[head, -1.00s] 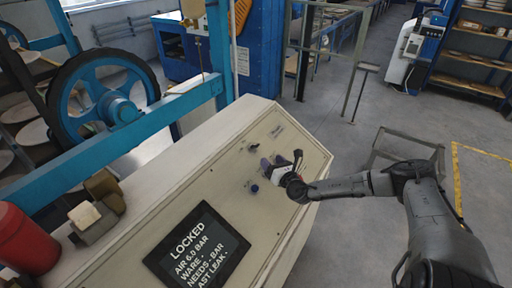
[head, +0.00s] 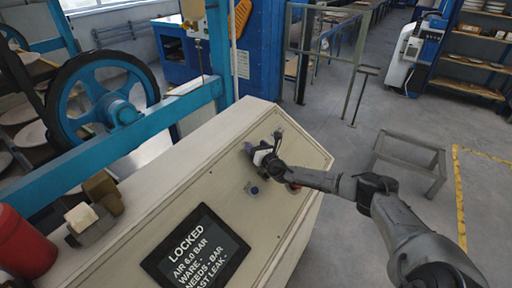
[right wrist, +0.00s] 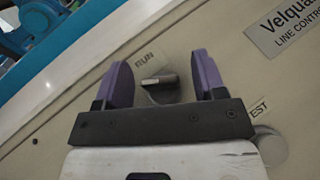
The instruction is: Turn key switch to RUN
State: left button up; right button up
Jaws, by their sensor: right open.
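The key switch (right wrist: 160,80) shows in the right wrist view as a small metallic key on a round base, just below a RUN label (right wrist: 146,58) on the beige control panel (right wrist: 70,110). My right gripper (right wrist: 162,70) has purple fingers. It is open, with one finger on each side of the key and visible gaps between. In the head view my right gripper (head: 259,150) is at the upper part of the sloped panel (head: 190,178) and hides the key switch. My left gripper is not in view.
The panel screen (head: 196,250) reads LOCKED. A blue button (head: 253,190) lies below my right gripper. A TEST label (right wrist: 258,107) is right of the key. A red cylinder (head: 22,243) and a blue wheel (head: 105,95) stand left.

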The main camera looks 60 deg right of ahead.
jog(key=shift+w, duration=0.15)
jog(key=shift+c, duration=0.5)
jog(key=c, duration=0.8)
jog(key=shift+r+m+p, duration=0.2)
jog(key=shift+m+p, duration=0.1)
jog(key=shift+p, duration=0.4)
jog(key=m+g+h+p, duration=0.2)
jog(key=m+g+p, duration=0.1)
jog(key=p, duration=0.1)
jog(key=m+g+h+p, duration=0.2)
jog(key=m+g+p, duration=0.1)
jog(key=p, duration=0.1)
jog(key=shift+m+h+p, duration=0.3)
jog(key=shift+m, duration=0.1)
jog(key=m+g+p, duration=0.1)
jog(key=m+g, duration=0.2)
jog(key=g, duration=0.1)
jog(key=shift+f+h+p, duration=0.1)
jog(key=shift+h+p, duration=0.2)
jog(key=shift+p, duration=0.05)
jog(key=shift+f+m+g, duration=0.1)
jog(key=shift+m+g, duration=1)
jog(key=shift+m, duration=0.1)
jog(key=shift+d+m+g, duration=0.1)
jog(key=shift+m+g, duration=0.3)
